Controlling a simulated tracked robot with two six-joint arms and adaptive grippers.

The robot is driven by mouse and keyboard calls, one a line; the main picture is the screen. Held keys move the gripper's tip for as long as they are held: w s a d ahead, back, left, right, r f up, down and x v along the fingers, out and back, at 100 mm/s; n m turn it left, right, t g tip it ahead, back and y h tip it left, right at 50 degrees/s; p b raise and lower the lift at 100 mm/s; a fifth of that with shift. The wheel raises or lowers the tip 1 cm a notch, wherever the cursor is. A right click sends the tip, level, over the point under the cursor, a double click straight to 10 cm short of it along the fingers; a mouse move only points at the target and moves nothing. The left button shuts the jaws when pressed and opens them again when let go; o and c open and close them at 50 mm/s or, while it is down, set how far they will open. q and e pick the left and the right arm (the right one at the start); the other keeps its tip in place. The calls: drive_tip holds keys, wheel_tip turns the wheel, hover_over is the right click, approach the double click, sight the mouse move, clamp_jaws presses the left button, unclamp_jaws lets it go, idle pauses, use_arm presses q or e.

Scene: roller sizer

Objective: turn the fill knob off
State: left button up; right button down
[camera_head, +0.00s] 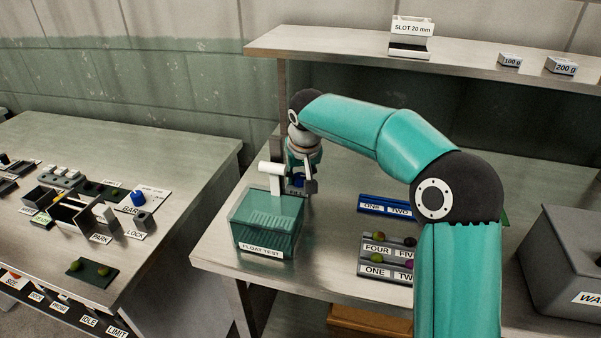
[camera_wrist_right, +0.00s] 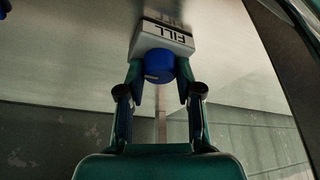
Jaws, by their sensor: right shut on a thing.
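The fill knob (camera_wrist_right: 159,67) is blue and round and sits on a pale block labelled FILL (camera_wrist_right: 163,38) in the right wrist view. My right gripper (camera_wrist_right: 160,76) has a finger on each side of the knob and is shut on it. In the head view my right gripper (camera_head: 302,184) is behind the FLOAT TEST tank (camera_head: 266,222), beside its white spout (camera_head: 272,174). A little blue of the knob shows there, mostly hidden by the gripper. My left gripper is not in view.
A blue tray labelled ONE and TWO (camera_head: 385,206) and a grey rack (camera_head: 372,257) with coloured balls lie to the right. A grey bin (camera_head: 560,262) stands at far right. A shelf (camera_head: 340,48) runs above the bench. Another table (camera_head: 190,160) with sorting parts is at left.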

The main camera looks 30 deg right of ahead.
drive_tip(key=n+p, duration=0.1)
drive_tip(key=n+y+p, duration=0.1)
drive_tip(key=n, duration=0.1)
drive_tip(key=shift+r+n+t, duration=0.2)
drive_tip(key=shift+n+t, duration=0.1)
drive_tip(key=n+y+p, duration=0.2)
drive_tip(key=n+p, duration=0.1)
drive_tip(key=n, duration=0.1)
drive_tip(key=shift+d+n+p, duration=0.15)
drive_tip(key=shift+n+p, duration=0.15)
drive_tip(key=n+y+p, duration=0.1)
drive_tip(key=n, duration=0.1)
drive_tip(key=n+g+p, duration=0.1)
drive_tip(key=n, duration=0.1)
drive_tip(key=shift+w+d+n+y+p, duration=0.1)
drive_tip(key=shift+n+y+p, duration=0.2)
drive_tip(key=shift+y+p, duration=0.1)
drive_tip(key=shift+f+n+g+y+p, duration=0.15)
drive_tip(key=shift+n+g+p, duration=0.25)
drive_tip(key=shift+n+p, duration=0.5)
drive_tip(key=shift+r+n+g+y+p, duration=0.1)
drive_tip(key=shift+n+g+y+p, duration=0.25)
drive_tip(key=shift+n, duration=0.95)
drive_tip(key=shift+d, duration=0.1)
drive_tip(key=c, duration=0.8)
unclamp_jaws()
drive_tip(key=shift+f, duration=0.1)
